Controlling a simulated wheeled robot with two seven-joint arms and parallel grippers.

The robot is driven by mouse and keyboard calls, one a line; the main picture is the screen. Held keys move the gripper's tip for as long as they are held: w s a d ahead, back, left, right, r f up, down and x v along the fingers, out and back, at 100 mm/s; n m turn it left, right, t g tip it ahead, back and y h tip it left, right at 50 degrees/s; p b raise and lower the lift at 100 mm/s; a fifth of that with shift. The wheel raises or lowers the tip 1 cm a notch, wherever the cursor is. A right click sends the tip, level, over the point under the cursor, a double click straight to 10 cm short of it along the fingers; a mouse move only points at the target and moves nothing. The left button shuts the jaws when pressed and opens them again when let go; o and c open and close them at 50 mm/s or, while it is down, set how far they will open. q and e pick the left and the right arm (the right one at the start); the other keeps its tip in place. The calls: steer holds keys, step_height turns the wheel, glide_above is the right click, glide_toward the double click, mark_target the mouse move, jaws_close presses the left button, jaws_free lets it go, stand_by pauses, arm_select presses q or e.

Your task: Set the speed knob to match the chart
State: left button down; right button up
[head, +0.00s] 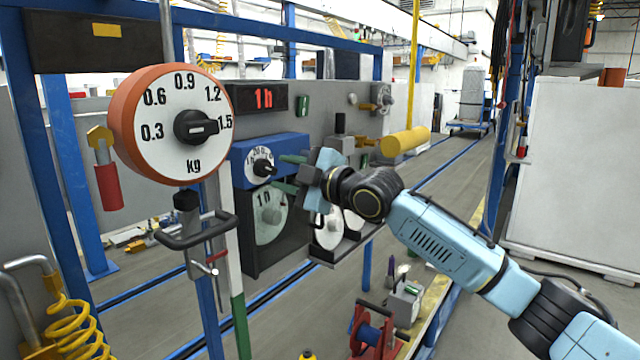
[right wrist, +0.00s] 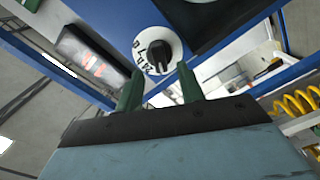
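A small white dial with a black knob (head: 262,163) sits on the face of a blue box (head: 240,150) left of centre in the head view. Its markings are too small to read surely. My right gripper (head: 289,173) is just right of this knob, its two green fingers spread and empty, pointing at it. In the right wrist view the black knob (right wrist: 158,56) shows between and beyond the open fingertips (right wrist: 160,70), apart from both. I cannot make out a chart. My left gripper is out of view.
A large orange-rimmed kg dial (head: 165,145) with a black knob stands at the left. A red "1 h" display (head: 262,97) is above the blue box. A dark-framed white dial (head: 270,222) is below it. A yellow cylinder (head: 405,141) sticks out behind my right arm.

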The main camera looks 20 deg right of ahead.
steer(key=b+v, duration=0.1)
steer(key=v, duration=0.9)
